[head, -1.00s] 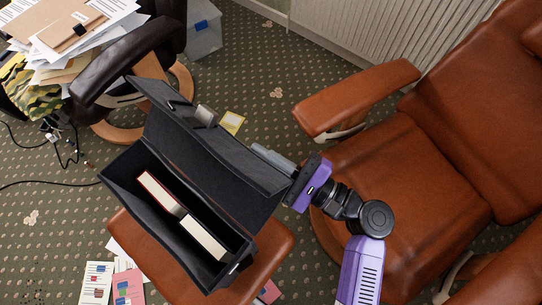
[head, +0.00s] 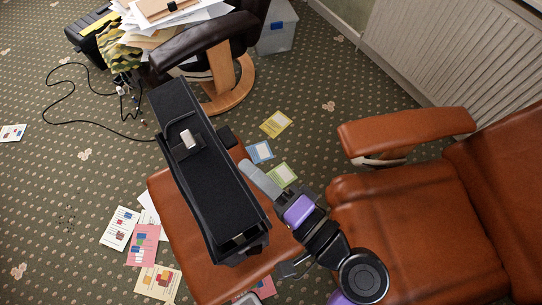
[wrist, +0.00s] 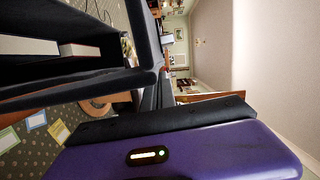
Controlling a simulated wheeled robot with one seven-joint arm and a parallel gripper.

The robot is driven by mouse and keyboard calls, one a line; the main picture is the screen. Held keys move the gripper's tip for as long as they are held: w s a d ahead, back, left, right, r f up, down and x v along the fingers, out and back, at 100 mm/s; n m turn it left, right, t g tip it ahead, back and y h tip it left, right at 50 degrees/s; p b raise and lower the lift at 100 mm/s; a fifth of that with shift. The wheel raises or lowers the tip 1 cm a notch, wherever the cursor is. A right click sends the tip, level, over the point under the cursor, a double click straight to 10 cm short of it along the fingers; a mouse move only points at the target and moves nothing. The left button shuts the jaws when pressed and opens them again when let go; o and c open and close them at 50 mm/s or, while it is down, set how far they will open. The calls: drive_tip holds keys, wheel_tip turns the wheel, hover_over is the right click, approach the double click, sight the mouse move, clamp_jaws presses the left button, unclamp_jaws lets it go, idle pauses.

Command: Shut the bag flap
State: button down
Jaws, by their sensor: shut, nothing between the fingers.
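The black bag (head: 213,222) stands on the brown leather footstool. Its flap (head: 215,165), with a handle and a pale clasp (head: 189,138), lies over the opening in the head view and hides the books there. In the wrist view a gap still shows into the bag, with a white book (wrist: 28,45) and a reddish one (wrist: 80,50) inside. Whether the flap touches the front wall cannot be told. My gripper (head: 258,178) is shut and empty, its grey fingers beside the flap's right edge. I cannot tell if they touch it.
The footstool (head: 180,250) has bare leather beside the bag. A brown armchair (head: 410,215) stands at right. Papers (head: 145,243) lie on the carpet at left, several cards (head: 276,123) behind. A dark chair (head: 205,45) and a cable (head: 75,112) are at back left.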

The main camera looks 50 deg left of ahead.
sight(231, 189)
drive_tip(key=s+n, duration=0.1)
drive_tip(key=s, duration=0.1)
drive_tip(key=s+n+b, duration=0.1)
drive_tip(key=s+n, duration=0.1)
drive_tip(key=s+f+n+h, duration=0.1)
drive_tip(key=s, duration=0.1)
drive_tip(key=shift+s+a+t, duration=0.2)
drive_tip(key=shift+a+t, duration=0.05)
drive_tip(key=shift+t, duration=0.05)
drive_tip(key=shift+s+a+f+n+t+b, duration=0.1)
drive_tip(key=shift+s+f+n+t+b, duration=0.15)
drive_tip(key=shift+s+n, duration=0.25)
drive_tip(key=shift+s+f+n+t+b, duration=0.15)
drive_tip(key=shift+s+n+b, duration=0.1)
drive_tip(key=shift+s+n, duration=0.25)
drive_tip(key=shift+r, duration=0.1)
drive_tip(key=shift+w+r+p, duration=0.2)
drive_tip(key=shift+p, duration=0.15)
drive_tip(key=w+r+p, duration=0.1)
drive_tip(key=w+d+r+p, duration=0.1)
drive_tip(key=w, duration=0.1)
drive_tip(key=shift+r, duration=0.2)
drive_tip(key=d+r, duration=0.1)
drive_tip(key=d, duration=0.8)
drive_tip(key=shift+w, duration=0.4)
